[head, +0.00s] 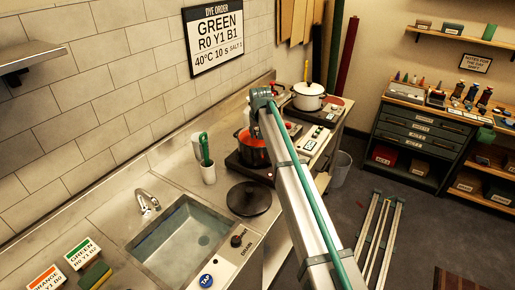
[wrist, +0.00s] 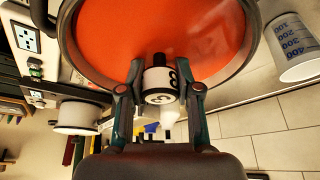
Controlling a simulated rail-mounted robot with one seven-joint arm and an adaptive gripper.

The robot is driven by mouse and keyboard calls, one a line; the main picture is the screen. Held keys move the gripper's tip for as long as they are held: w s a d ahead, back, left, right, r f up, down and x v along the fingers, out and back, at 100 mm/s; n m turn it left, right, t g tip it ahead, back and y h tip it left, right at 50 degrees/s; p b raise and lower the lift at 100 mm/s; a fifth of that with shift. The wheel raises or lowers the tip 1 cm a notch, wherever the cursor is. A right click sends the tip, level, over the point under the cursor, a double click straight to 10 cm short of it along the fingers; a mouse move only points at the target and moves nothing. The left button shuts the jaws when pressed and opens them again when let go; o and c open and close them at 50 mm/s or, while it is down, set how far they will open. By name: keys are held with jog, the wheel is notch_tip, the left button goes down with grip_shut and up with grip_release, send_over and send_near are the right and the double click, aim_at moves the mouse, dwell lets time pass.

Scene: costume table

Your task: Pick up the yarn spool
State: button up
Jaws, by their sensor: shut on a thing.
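In the wrist view, my gripper (wrist: 160,88) is shut on a small white cylinder (wrist: 158,80) with dark markings and a black end. I cannot tell whether this is the yarn spool. Behind it is the pot (wrist: 160,30) with an orange-red inside. In the head view, the red pot (head: 252,148) stands on the near burner, and my arm's end is beside and above it. My gripper is mostly hidden there. I cannot make out a yarn spool for certain in either view.
A white lidded pot (head: 308,97) stands on the far burner. A black lid (head: 249,198) lies by the sink (head: 182,240). A measuring cup (wrist: 294,48) shows at the wrist view's right.

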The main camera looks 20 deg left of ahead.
jog(key=shift+r, duration=0.1)
grip_shut()
jog(key=shift+r, duration=0.2)
notch_tip(320, 180, up, 11)
jog(key=b, duration=0.3)
jog(key=shift+f, duration=0.1)
jog(key=shift+r+p, duration=0.75)
jog(key=shift+r, duration=1.2)
